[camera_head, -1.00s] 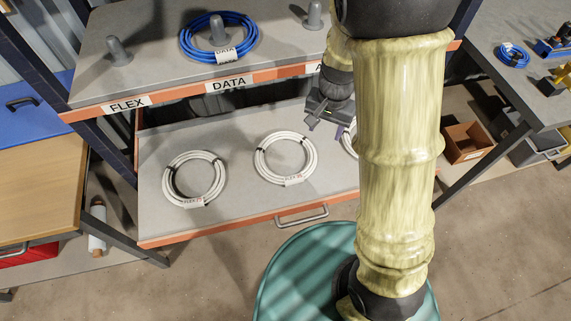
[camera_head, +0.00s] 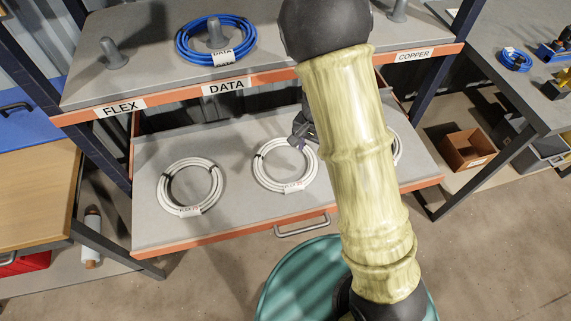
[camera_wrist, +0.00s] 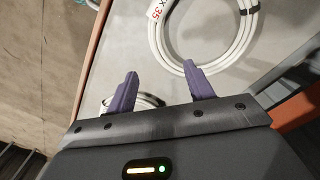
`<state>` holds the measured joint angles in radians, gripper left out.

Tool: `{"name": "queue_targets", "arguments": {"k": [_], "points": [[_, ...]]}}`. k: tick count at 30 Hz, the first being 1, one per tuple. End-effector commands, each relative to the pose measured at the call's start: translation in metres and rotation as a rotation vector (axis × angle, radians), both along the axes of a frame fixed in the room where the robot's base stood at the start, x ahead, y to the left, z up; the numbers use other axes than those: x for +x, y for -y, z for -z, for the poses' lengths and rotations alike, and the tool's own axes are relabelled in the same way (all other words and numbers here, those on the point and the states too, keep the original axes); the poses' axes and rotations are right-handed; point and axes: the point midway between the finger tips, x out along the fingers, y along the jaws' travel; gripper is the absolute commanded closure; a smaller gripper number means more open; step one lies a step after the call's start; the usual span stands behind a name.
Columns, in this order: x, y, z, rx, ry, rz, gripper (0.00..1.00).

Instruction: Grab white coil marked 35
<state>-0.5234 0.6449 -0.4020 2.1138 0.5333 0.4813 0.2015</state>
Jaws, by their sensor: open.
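Three white cable coils lie on the pull-out shelf. The middle coil (camera_head: 262,178) shows whole except where my gripper (camera_head: 301,137) covers its far right rim. In the wrist view, a white coil (camera_wrist: 162,45) at the top has a label ending in "X 35" in red; by position it appears to be the middle one. My gripper (camera_wrist: 161,69) is open, with purple fingers and nothing held. Its right fingertip overlaps that coil's lower rim in the picture; contact cannot be told. The left coil (camera_head: 165,190) lies clear. The right coil (camera_head: 397,150) is mostly hidden behind my arm.
Another white coil (camera_wrist: 148,101) shows partly behind my fingers in the wrist view. The shelf's orange front has a handle (camera_head: 302,226). Above is an upper shelf (camera_head: 150,80) with pegs and a blue coil (camera_head: 184,48). A brown box (camera_head: 467,150) stands at right.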

Motion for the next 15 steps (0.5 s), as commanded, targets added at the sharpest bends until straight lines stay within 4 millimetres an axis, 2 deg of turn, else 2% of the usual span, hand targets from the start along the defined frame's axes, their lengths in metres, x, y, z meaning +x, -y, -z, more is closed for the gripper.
{"name": "queue_targets", "arguments": {"k": [1,9,15], "points": [[-0.001,0.001,0.012,-0.002,-0.003,0.003,0.47],[-0.001,0.001,0.056,-0.001,-0.003,0.001,0.47],[0.000,0.000,0.063,0.000,0.000,0.001,0.47]]}}
